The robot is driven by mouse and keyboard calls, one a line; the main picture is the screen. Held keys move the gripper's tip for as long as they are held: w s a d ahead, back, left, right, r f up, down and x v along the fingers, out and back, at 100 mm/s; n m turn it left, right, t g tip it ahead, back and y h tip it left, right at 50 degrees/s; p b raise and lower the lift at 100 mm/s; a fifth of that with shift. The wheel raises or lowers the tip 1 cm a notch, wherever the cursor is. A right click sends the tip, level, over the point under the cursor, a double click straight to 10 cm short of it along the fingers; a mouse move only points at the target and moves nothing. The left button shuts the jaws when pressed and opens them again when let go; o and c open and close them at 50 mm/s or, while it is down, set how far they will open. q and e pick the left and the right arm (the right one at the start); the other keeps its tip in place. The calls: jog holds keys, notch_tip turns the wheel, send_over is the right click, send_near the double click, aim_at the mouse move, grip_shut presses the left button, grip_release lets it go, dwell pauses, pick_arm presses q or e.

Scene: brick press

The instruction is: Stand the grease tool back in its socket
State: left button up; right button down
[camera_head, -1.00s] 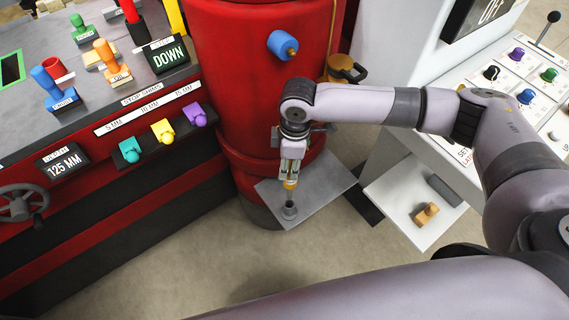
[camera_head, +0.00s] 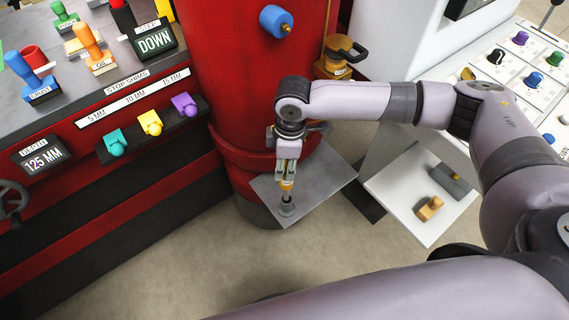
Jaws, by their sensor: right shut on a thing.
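My right gripper (camera_head: 287,168) points down over a grey metal shelf plate (camera_head: 325,183) beside the red column. It is shut on the grease tool (camera_head: 287,186), whose yellow-orange handle shows just below the fingers. The tool is upright, and its dark lower end is at the grey round socket (camera_head: 286,209) on the plate. I cannot tell how deep the tool sits in the socket. My left gripper is not in view; a pale arm link of mine crosses the bottom of the view.
The red column (camera_head: 255,75) stands right behind the gripper. A red console (camera_head: 110,190) with colored shim knobs is at left. A white tray (camera_head: 395,200) with a wooden stamp-like block (camera_head: 429,208) is at right, under the white control panel (camera_head: 520,75). Bare floor lies in front.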

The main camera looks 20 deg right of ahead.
aim_at(284, 180)
jog(key=shift+f+b, duration=0.95)
jog(key=shift+f, duration=0.05)
jog(key=shift+f+b, duration=0.8)
jog(key=shift+f, duration=1.9)
jog(key=c, duration=1.1)
grip_release()
